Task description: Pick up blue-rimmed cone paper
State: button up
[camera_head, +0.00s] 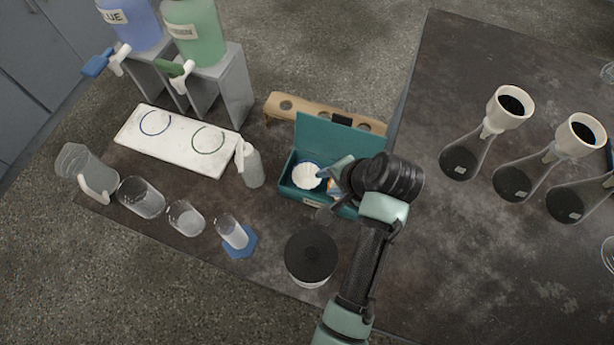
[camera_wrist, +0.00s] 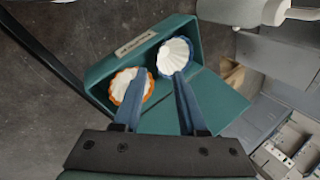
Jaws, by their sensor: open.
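The blue-rimmed cone paper (camera_head: 307,175) is white and fluted and sits in the left part of an open teal box (camera_head: 287,186). In the wrist view the blue-rimmed cone paper (camera_wrist: 174,55) is at the tip of one finger, overlapping it; I cannot tell whether they touch. An orange-rimmed cone paper (camera_wrist: 128,86) lies beside it in the teal box (camera_wrist: 103,73), behind the other finger. In the head view the orange-rimmed one is mostly hidden by my gripper (camera_head: 328,178). My gripper (camera_wrist: 156,92) is open over the box, with no paper clearly between its fingers.
A white squeeze bottle (camera_head: 252,167) stands left of the box. A round dark-topped container (camera_head: 311,257) is in front. A wooden rack (camera_head: 290,108) lies behind the raised lid. Glass beakers (camera_head: 141,197) stand at left, and flasks with filter holders (camera_head: 481,140) at right.

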aim_at(314, 185)
jog(key=x, duration=0.3)
jog(key=shift+r, duration=0.1)
jog(key=shift+x, duration=2.6)
jog(key=shift+s+a, duration=0.15)
jog(key=shift+a, duration=0.05)
grip_shut()
